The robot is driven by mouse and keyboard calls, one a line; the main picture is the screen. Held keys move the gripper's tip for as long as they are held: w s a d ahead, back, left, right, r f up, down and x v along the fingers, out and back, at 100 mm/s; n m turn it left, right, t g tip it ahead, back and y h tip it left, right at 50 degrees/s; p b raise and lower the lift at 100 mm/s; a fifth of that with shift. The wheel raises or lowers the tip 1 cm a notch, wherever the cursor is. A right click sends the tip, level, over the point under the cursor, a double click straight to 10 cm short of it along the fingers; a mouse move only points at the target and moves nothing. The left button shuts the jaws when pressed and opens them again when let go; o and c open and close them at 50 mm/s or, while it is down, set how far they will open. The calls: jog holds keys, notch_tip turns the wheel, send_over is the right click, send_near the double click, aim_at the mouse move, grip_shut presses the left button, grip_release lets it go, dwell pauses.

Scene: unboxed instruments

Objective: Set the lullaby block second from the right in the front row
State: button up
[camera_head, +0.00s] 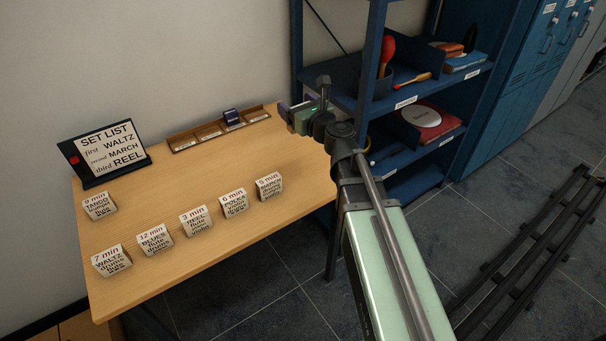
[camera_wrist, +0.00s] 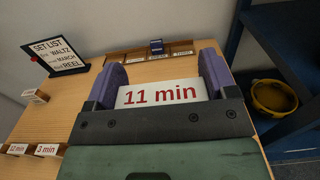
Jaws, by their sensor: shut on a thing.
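My gripper (camera_head: 293,117) is over the back right part of the table. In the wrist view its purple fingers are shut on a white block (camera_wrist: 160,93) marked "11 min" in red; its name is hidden. No visible label reads lullaby. A slanting row of white blocks stands nearer the front: waltz (camera_head: 112,261), blues (camera_head: 155,239), reel (camera_head: 196,221), polka (camera_head: 233,202) and march (camera_head: 269,187) at the right end. The tango block (camera_head: 99,206) stands apart, behind the waltz block.
A set list sign (camera_head: 103,151) stands at the table's back left. A low wooden rack (camera_head: 184,143) with labelled slots holds a dark blue block (camera_head: 231,116) along the back. A blue shelf (camera_head: 420,85) stands to the right. The table's middle (camera_head: 200,180) is bare.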

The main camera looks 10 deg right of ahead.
notch_tip(320, 180, down, 20)
jog(key=b, duration=1.9)
jog(key=shift+r+p, duration=0.25)
jog(key=shift+p, duration=0.05)
jog(key=shift+f, duration=0.2)
jog(key=o, duration=0.9)
jog(key=shift+c, duration=0.2)
jog(key=shift+r, duration=0.15)
jog(key=v, duration=0.7)
jog(key=shift+s+d+r, duration=0.1)
jog(key=shift+s, duration=0.1)
